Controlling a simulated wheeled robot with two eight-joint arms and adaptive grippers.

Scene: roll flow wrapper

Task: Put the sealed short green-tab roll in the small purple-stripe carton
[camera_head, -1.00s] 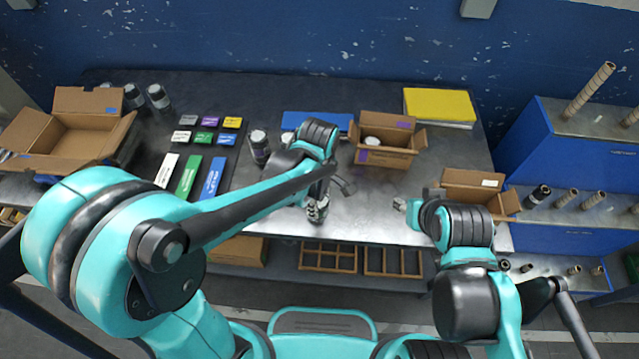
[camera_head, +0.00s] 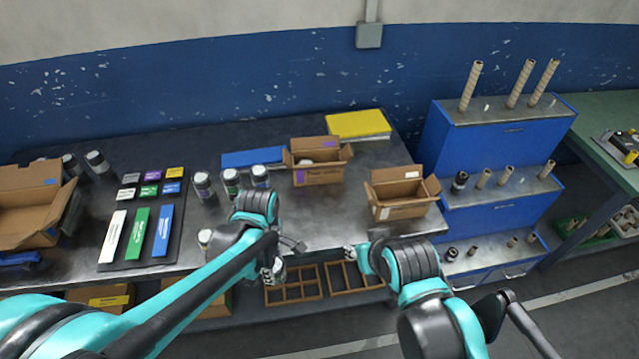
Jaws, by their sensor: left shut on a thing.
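The carton with purple marks (camera_head: 318,177) stands open at the back middle of the bench. Something pale shows inside it. My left gripper (camera_head: 274,270) is at the bench's front edge, in front of the carton and below it in the picture. It is shut on a small roll, mostly hidden by the fingers; its tab colour cannot be told. A roll with a green tint (camera_head: 232,182) stands left of the carton between two other rolls. My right gripper (camera_head: 354,253) is near the front edge, right of the left one; its fingers are too small to judge.
Another open carton (camera_head: 400,204) stands at the bench's right. A large carton (camera_head: 28,216) is at the left, by a dark board with coloured labels (camera_head: 137,235). A blue pad (camera_head: 252,157) and yellow stack (camera_head: 357,125) lie behind. Blue shelves (camera_head: 490,170) hold tubes.

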